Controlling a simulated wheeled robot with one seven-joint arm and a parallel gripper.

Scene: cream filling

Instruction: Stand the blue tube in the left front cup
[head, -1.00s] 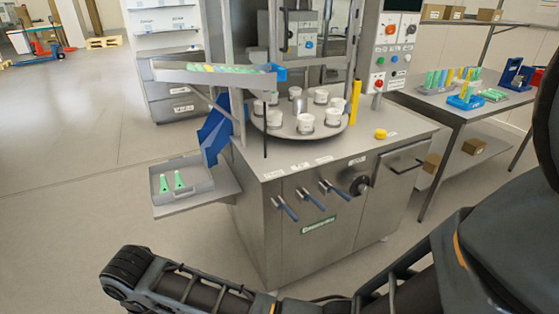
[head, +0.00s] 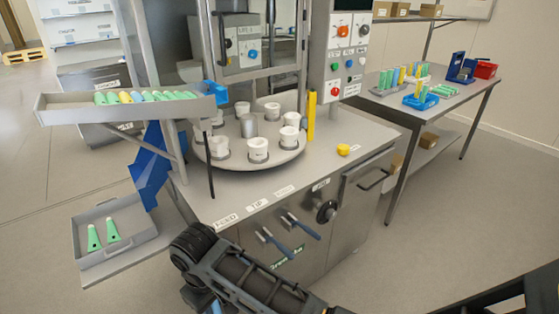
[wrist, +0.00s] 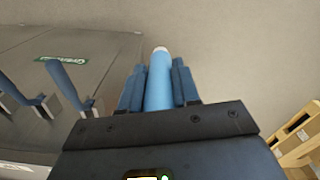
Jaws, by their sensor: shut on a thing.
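My gripper (wrist: 157,82) is shut on a blue tube (wrist: 159,78) in the wrist view. The tube sticks out between the two blue fingers, with a pale end away from the palm. In the head view the gripper and held tube are not clearly visible; only my arm shows at the bottom. White cups stand in holders on the round turntable (head: 278,163). The left front cup (head: 219,147) stands beside another front cup (head: 257,149). The held tube is away from the cups, near the machine's front side.
A sloping tray (head: 62,108) with several tubes juts out left above the turntable. A lower tray (head: 118,255) holds two green tubes. Blue-handled levers (head: 303,225) stick out of the machine's front. A yellow post (head: 311,115) stands right of the cups. A side table (head: 440,112) is at right.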

